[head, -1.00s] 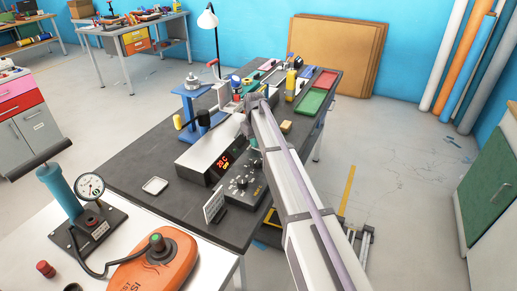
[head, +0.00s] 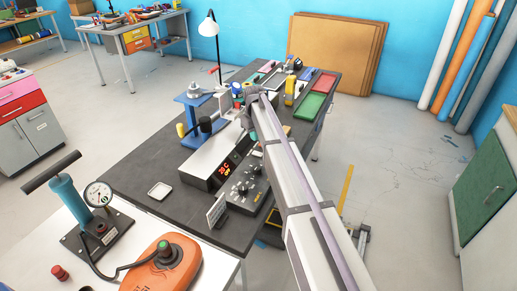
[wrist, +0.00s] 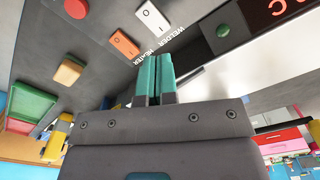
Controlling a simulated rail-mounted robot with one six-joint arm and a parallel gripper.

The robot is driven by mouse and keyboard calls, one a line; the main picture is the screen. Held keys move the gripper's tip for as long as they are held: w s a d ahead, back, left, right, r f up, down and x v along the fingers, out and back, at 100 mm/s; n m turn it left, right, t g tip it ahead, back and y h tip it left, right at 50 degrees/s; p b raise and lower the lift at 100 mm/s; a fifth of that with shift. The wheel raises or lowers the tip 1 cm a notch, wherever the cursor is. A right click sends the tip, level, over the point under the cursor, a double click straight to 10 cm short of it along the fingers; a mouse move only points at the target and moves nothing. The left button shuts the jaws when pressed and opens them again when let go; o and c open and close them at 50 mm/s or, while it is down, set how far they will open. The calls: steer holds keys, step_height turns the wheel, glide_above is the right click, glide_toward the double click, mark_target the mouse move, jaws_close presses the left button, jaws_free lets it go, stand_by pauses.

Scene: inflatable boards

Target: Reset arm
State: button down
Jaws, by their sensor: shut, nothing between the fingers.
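My gripper shows in the wrist view (wrist: 155,80) with its two teal fingers shut together and nothing between them. Beyond the fingers is a grey control panel (wrist: 190,75) lettered WELDER and HEATER, with switches and knobs. In the head view my arm reaches out over the dark workbench (head: 135,185), and its far end is above the bench near the white welder unit (head: 205,158).
A blue press stand (head: 193,110), a lamp (head: 209,28) and green (head: 313,104) and red (head: 325,82) trays stand around the bench. A white table with a pump (head: 65,195) and an orange inflatable board (head: 165,268) is at front left. Floor at right is largely clear.

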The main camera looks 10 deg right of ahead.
stand_by(0.4)
steer(key=s+m, duration=0.4)
steer(key=s, duration=3.3)
steer(key=shift+s, duration=0.35)
